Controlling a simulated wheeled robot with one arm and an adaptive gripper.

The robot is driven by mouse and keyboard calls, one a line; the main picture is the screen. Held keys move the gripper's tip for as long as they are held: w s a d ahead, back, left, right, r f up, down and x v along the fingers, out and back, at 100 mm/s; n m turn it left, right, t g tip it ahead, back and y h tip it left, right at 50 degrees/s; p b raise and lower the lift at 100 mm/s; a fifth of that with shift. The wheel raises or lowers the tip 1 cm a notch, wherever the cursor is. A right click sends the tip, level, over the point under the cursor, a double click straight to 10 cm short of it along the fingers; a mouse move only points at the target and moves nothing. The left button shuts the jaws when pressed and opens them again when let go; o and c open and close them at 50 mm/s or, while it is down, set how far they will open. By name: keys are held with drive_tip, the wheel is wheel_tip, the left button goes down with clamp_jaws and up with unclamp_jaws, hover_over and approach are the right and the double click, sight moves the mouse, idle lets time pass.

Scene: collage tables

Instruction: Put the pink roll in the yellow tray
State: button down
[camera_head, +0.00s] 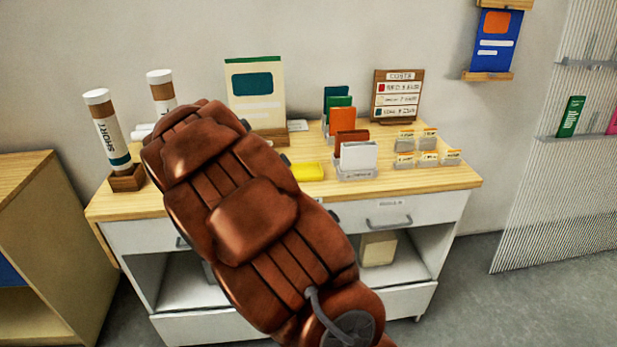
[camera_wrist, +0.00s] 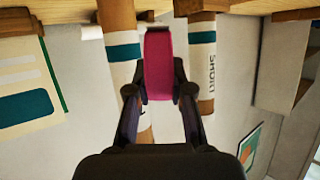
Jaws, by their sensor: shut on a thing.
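The pink roll (camera_wrist: 158,62) is in the wrist view, between the two dark fingers of my gripper (camera_wrist: 159,90). My gripper is shut on it near its lower end in that view. In the head view my brown arm hides the roll and nearly all of my gripper. The yellow tray (camera_head: 307,172) lies on the wooden tabletop in the head view, just right of my arm; its left part is hidden. I cannot see the tray in the wrist view.
Two tall tubes (camera_head: 107,135) (camera_head: 161,90) stand at the left of the table (camera_head: 440,178). A poster board (camera_head: 256,95) stands behind. A card holder (camera_head: 356,170) is right of the tray, with small label stands (camera_head: 428,158) and a price board (camera_head: 397,98) beyond.

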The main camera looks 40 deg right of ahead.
drive_tip(key=shift+m+h, duration=0.4)
drive_tip(key=shift+h, duration=0.3)
drive_tip(key=s+d, duration=0.1)
drive_tip(key=d, duration=0.5)
drive_tip(key=s+d+r+b, duration=0.1)
drive_tip(key=s+d, duration=0.1)
drive_tip(key=d, duration=0.5)
drive_tip(key=s+d+b, duration=0.1)
drive_tip(key=s+d, duration=0.1)
drive_tip(key=d, duration=0.4)
drive_tip(key=shift+s+d+r, duration=0.15)
drive_tip(key=shift+s+d, duration=0.1)
drive_tip(key=shift+d, duration=0.1)
drive_tip(key=h+b, duration=0.1)
drive_tip(key=b, duration=0.1)
hover_over(306, 174)
drive_tip(key=shift+m, duration=0.4)
drive_tip(key=shift+f+b, duration=2.05)
drive_tip(key=shift+f, duration=2.75)
drive_tip(key=shift+a+f, duration=0.1)
drive_tip(key=shift+f, duration=0.3)
